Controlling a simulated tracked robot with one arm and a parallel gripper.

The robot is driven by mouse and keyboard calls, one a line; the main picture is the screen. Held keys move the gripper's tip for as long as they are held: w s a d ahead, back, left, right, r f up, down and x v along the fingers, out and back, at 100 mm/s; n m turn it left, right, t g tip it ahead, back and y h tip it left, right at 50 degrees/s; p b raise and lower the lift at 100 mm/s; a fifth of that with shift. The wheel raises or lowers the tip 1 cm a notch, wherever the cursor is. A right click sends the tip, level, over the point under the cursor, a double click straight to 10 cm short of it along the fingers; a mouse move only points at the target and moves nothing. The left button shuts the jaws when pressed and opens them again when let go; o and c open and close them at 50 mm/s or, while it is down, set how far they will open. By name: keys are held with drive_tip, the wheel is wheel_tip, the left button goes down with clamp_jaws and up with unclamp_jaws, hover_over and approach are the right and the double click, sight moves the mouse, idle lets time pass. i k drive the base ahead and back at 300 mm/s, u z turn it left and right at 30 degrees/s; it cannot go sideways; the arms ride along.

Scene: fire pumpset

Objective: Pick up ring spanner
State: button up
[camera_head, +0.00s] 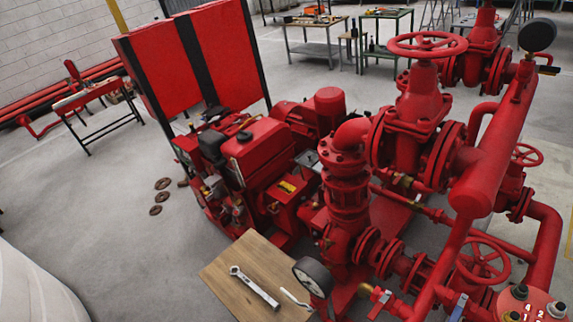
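A silver ring spanner (256,287) lies flat on a wooden board or table top (226,272) at the bottom middle. Its ring end points to the upper left and its other end to the lower right. A smaller, thin bright metal tool (295,299) lies to its right, close to the gauge. My gripper does not show in this view.
The red pumpset (345,200) with pipes and valves stands right behind and beside the wooden top. A pressure gauge (312,277) is close to the tools on the right. A white rounded object (35,285) is at lower left. The grey floor (120,235) on the left is mostly clear.

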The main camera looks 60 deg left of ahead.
sight(275, 306)
drive_tip(key=u, duration=1.8)
drive_tip(key=k, duration=0.65)
drive_tip(key=u, duration=0.3)
drive_tip(key=i, duration=1.45)
drive_tip(key=z, duration=0.6)
